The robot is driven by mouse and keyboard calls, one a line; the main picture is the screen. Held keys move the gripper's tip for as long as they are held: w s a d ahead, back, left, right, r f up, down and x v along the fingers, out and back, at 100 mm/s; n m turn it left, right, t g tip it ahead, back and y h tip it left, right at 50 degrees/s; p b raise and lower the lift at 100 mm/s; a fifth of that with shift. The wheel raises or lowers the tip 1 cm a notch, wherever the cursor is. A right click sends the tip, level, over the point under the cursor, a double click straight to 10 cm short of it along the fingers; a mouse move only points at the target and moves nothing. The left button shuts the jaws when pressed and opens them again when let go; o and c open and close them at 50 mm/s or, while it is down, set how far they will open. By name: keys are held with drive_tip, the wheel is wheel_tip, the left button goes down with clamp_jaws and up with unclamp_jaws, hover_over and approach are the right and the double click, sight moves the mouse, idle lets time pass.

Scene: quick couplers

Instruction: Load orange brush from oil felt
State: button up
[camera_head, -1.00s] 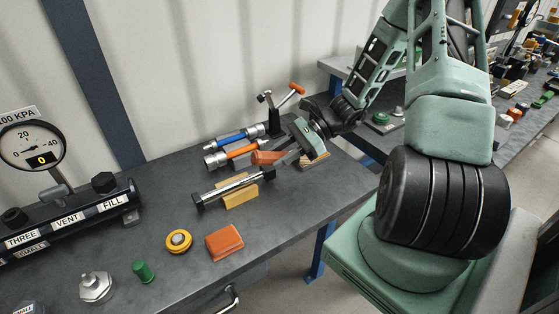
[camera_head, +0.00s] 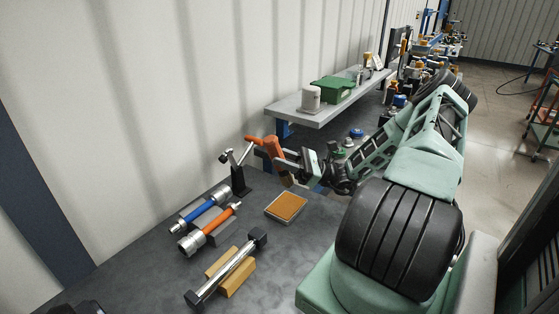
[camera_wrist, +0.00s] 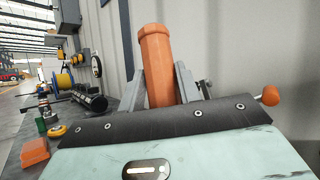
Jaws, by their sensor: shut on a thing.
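The orange brush (camera_head: 272,147) is held up in the air between the fingers of my gripper (camera_head: 283,163). In the wrist view the brush (camera_wrist: 157,62) is a thick orange cylinder with a faceted end, upright between the two grey fingers of my gripper (camera_wrist: 163,85). Any bristles are hidden. The oil felt (camera_head: 287,206) is an orange-brown pad in a shallow grey tray on the bench, below the gripper and apart from the brush.
A black stand with a lever (camera_head: 238,178) is close left of the gripper. Blue (camera_head: 207,206) and orange-banded (camera_head: 211,229) couplers lie left, with a silver rod (camera_head: 225,270) on wooden blocks in front. A grey shelf (camera_head: 330,106) stands behind. Bench around the felt is clear.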

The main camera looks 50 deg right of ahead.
sight(282, 182)
drive_tip(key=shift+p, duration=0.3)
drive_tip(key=shift+f+b, duration=1.75)
drive_tip(key=shift+f, duration=1.3)
drive_tip(key=shift+f+b, duration=0.3)
drive_tip(key=shift+f, duration=0.2)
